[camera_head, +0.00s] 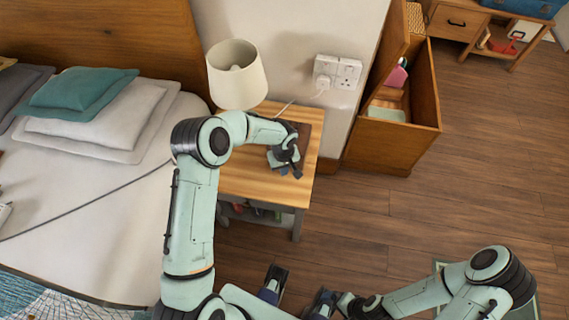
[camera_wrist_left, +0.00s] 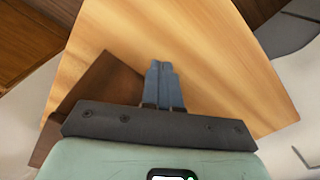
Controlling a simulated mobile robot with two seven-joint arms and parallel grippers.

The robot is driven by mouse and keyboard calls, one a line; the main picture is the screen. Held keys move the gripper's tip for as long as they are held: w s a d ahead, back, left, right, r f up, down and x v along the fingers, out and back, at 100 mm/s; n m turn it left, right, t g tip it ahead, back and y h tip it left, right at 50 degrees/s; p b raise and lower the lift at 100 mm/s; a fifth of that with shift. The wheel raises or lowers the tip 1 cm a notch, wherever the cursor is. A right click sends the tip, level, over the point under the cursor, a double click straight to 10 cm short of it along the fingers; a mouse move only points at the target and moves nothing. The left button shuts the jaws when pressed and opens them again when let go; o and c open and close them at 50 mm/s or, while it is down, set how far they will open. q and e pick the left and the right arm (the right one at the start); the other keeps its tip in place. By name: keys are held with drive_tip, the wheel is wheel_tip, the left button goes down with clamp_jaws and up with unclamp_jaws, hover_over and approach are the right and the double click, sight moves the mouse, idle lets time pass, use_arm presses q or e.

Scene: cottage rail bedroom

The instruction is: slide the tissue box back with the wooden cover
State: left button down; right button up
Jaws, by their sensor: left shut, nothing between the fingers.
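The tissue box with its dark brown wooden cover (camera_head: 303,129) is on the nightstand (camera_head: 262,182), near the wall and partly hidden behind my left gripper. In the left wrist view the brown cover (camera_wrist_left: 92,82) shows to the left of the fingers, partly hidden by the gripper body. My left gripper (camera_head: 290,174) is over the nightstand top, in front of the box. Its fingers (camera_wrist_left: 163,78) are together with nothing between them. I cannot tell whether they touch the box or the top.
A cream lamp (camera_head: 236,74) stands at the nightstand's back left. The bed (camera_head: 95,225) is at the left. A wall socket (camera_head: 337,72) is behind, and an open wooden chest (camera_head: 393,145) stands to the right. The wooden floor (camera_head: 470,180) is clear on the right.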

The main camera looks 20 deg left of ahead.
use_arm(q)
drive_tip(key=shift+w+a+f+p, duration=0.15)
drive_tip(key=shift+w+a, duration=0.2)
drive_tip(key=shift+w, duration=1.1)
drive_tip(key=shift+w+a+r+p, duration=0.15)
drive_tip(key=shift+w+a, duration=0.2)
drive_tip(key=shift+w, duration=1.05)
drive_tip(key=shift+w+a+f+p, duration=0.15)
drive_tip(key=shift+w+a, duration=0.2)
drive_tip(key=shift+w, duration=1.1)
drive_tip(key=shift+s+d+r+p, duration=0.1)
drive_tip(key=shift+s+r+p, duration=0.2)
drive_tip(key=shift+r, duration=0.5)
drive_tip(key=shift+s+d+r+p, duration=0.1)
drive_tip(key=shift+s+r+p, duration=0.15)
drive_tip(key=shift+r, duration=0.55)
drive_tip(key=shift+s+d+r+p, duration=0.1)
drive_tip(key=shift+s+r+p, duration=0.25)
drive_tip(key=shift+r, duration=0.8)
drive_tip(key=shift+s+d+r+p, duration=0.1)
drive_tip(key=shift+s+r, duration=0.5)
drive_tip(key=shift+r, duration=0.6)
drive_tip(key=shift+s+d+r+p, duration=0.1)
drive_tip(key=shift+s+r+p, duration=0.25)
drive_tip(key=shift+r, duration=0.8)
drive_tip(key=shift+s, duration=0.1)
